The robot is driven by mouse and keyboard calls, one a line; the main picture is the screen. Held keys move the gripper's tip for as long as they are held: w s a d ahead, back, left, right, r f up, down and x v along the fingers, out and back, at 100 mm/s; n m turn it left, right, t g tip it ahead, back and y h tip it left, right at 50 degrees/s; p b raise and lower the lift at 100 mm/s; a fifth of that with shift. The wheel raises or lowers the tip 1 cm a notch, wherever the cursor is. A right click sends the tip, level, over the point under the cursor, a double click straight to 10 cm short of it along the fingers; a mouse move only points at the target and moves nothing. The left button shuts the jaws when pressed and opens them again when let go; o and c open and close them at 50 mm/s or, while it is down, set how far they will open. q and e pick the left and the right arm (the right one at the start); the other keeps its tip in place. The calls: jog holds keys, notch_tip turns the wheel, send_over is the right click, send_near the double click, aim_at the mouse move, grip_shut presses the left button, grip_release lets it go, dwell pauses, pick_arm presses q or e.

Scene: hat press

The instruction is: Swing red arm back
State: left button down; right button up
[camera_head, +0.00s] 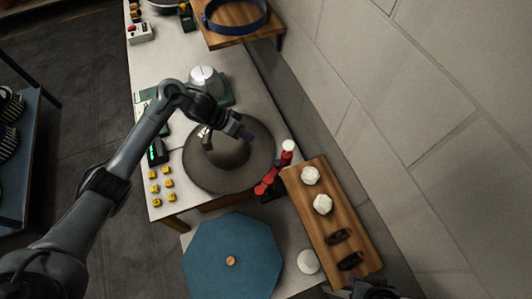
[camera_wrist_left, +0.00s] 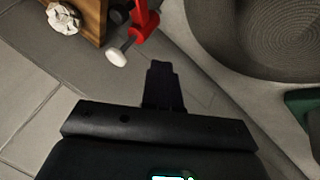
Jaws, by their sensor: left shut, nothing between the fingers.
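The red arm (camera_head: 268,183) stands at the right side of the grey-brown hat (camera_head: 205,175), with a white knob (camera_head: 288,145) at its upper end. The red arm also shows at the top of the left wrist view (camera_wrist_left: 145,20), with the white knob (camera_wrist_left: 116,57) below it. My left gripper (camera_head: 246,134) is over the far part of the hat, left of the knob and apart from it. Its fingers (camera_wrist_left: 163,75) are together and empty. A dark part of my right gripper (camera_head: 372,291) shows at the bottom edge; its fingers are not clear.
A wooden board (camera_head: 325,222) with white pieces and dark brushes lies right of the red arm, along the wall. A blue octagonal top (camera_head: 225,262) stands in front. Yellow buttons (camera_head: 155,188) are left of the hat. A wooden shelf with a blue ring (camera_head: 235,17) is at the back.

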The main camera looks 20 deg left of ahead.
aim_at(274, 173)
pick_arm(q)
jog(key=d+f, duration=0.8)
jog(key=f, duration=0.2)
jog(key=shift+w+d+f+p, duration=0.15)
jog(key=shift+w+d+p, duration=0.15)
jog(key=shift+d+p, duration=0.1)
pick_arm(e)
jog(key=shift+s+d, duration=0.25)
jog(key=shift+s, duration=0.25)
